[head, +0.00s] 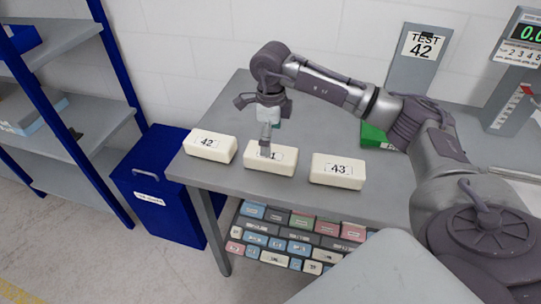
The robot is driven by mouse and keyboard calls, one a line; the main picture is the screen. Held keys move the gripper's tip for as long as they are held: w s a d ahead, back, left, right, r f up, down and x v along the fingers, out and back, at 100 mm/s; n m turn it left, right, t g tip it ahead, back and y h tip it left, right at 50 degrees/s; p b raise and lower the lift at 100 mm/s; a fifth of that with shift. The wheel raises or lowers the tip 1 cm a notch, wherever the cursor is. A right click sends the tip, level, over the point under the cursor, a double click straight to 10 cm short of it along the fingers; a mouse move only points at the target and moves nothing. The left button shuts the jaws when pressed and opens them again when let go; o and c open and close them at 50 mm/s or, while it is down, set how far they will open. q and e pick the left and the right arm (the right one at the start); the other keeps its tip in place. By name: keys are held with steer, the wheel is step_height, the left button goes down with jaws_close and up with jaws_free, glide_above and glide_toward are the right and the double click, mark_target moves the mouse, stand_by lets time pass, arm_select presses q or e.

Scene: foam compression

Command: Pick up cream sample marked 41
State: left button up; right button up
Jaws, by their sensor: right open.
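Three cream foam blocks lie in a row on the grey table. The cream sample marked 41 (280,166) is the middle one; its label is partly hidden behind my gripper finger, so only the 1 shows clearly. The sample marked 42 (210,147) lies to its left and the sample marked 43 (338,172) to its right. My right gripper (266,146) points down over the middle sample and is open; I cannot tell whether a finger touches it. My left gripper is not in view.
The grey table (238,105) has a sign reading TEST 42 (422,46) at its back and a green object (374,136) behind sample 43. A blue bin (152,190) stands left of the table. Colored blocks (300,236) fill a shelf below. A test machine (515,95) stands at far right.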

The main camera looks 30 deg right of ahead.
mark_target(271, 158)
steer(key=shift+s+a+f+p, duration=0.1)
steer(key=shift+s+f+p, duration=0.1)
steer(key=shift+f+p, duration=0.55)
step_height(271, 158, down, 3)
steer(key=shift+r, duration=0.15)
steer(key=shift+f, duration=0.35)
steer(key=shift+c, duration=0.2)
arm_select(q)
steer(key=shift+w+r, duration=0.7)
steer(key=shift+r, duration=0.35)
arm_select(e)
steer(key=c, duration=0.8)
